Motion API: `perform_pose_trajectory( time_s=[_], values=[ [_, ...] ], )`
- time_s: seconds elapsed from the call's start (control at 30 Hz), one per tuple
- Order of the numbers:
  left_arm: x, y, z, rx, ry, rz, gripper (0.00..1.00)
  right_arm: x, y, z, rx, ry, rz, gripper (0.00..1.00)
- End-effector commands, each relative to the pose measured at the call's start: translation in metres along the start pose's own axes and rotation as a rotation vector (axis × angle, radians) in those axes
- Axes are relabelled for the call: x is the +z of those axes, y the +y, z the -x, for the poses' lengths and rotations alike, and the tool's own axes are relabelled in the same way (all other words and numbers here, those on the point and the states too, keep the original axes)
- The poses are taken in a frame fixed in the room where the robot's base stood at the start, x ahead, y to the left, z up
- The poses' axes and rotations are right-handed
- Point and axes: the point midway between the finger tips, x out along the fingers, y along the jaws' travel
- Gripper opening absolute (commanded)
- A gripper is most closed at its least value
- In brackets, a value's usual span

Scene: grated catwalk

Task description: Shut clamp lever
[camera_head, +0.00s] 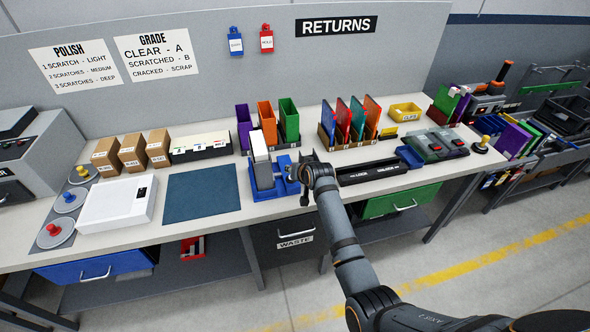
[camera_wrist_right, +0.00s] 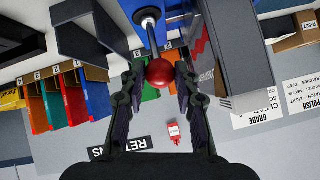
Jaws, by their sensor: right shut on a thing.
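The clamp lever shows in the right wrist view as a dark rod (camera_wrist_right: 150,35) rising from a blue base and ending in a red ball knob (camera_wrist_right: 160,72). My right gripper (camera_wrist_right: 160,80) is shut on that knob, one finger on each side. In the head view my right gripper (camera_head: 305,188) is at the right side of the blue clamp fixture (camera_head: 265,192). The knob is hidden there behind my gripper and wrist. A pale grey upright piece (camera_head: 259,147) stands in the fixture. My left gripper is not in view.
A blue mat (camera_head: 203,194) and a white scale (camera_head: 117,203) lie left of the fixture. Purple, orange and green bins (camera_head: 267,124) stand behind it. A black tray (camera_head: 372,171) and a rack of coloured panels (camera_head: 350,122) are to the right.

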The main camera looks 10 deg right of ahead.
Motion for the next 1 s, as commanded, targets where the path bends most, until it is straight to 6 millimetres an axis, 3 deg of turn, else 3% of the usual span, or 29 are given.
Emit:
perform_pose_trajectory(
  time_s=[0.13, 0.17, 0.33, 0.7, 0.87, 1.0],
  values=[
    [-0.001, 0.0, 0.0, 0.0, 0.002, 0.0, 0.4, 0.0, 0.0, 0.0, 0.0, 0.0, 0.0, 0.0],
    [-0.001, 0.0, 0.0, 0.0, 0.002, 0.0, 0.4, 0.0, 0.0, 0.0, 0.0, 0.0, 0.0, 0.32],
    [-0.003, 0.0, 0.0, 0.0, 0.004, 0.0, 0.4, 0.001, 0.0, 0.0, 0.0, -0.002, 0.0, 0.54],
    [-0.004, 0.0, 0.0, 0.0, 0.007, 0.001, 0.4, 0.001, 0.0, 0.005, 0.0, -0.003, -0.001, 0.54],
    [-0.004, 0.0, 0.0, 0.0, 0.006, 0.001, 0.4, 0.001, 0.0, 0.033, 0.0, -0.001, -0.001, 0.54],
    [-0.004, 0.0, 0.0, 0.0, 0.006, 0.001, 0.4, 0.001, 0.0, 0.067, 0.0, 0.0, -0.001, 0.54]
  ],
)
